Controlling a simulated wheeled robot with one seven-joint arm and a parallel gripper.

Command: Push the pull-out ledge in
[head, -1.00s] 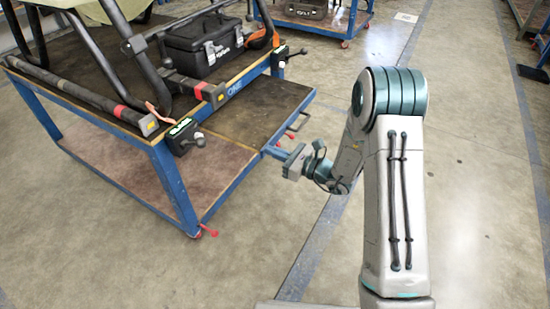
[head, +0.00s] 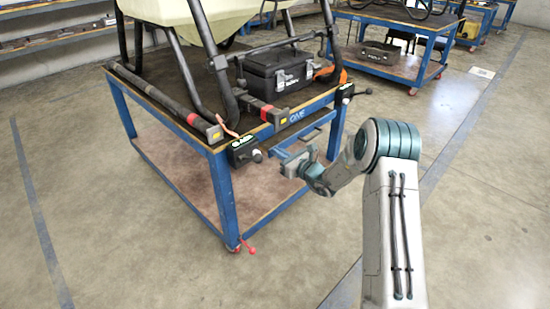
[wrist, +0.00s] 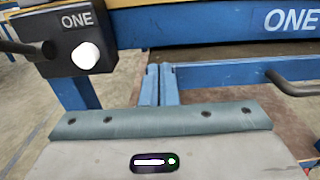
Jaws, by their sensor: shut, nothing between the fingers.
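The pull-out ledge shows at the table's front as a blue front bar (head: 314,127) below the table's edge, with a narrow dark strip of its top between bar and table. In the wrist view the blue bar (wrist: 225,74) runs across, with a dark handle (wrist: 295,88) at right. My gripper (head: 279,156) is shut and empty, at the bar's left end. In the wrist view my fingertips (wrist: 159,68) lie together at that end; I cannot tell whether they touch it.
The blue table (head: 226,195) carries a black toolbox (head: 275,75) and a dark tubular frame. A black box with a white knob (head: 243,152) sits at its front left corner, close to my gripper. Open concrete floor lies in front; another blue table stands behind.

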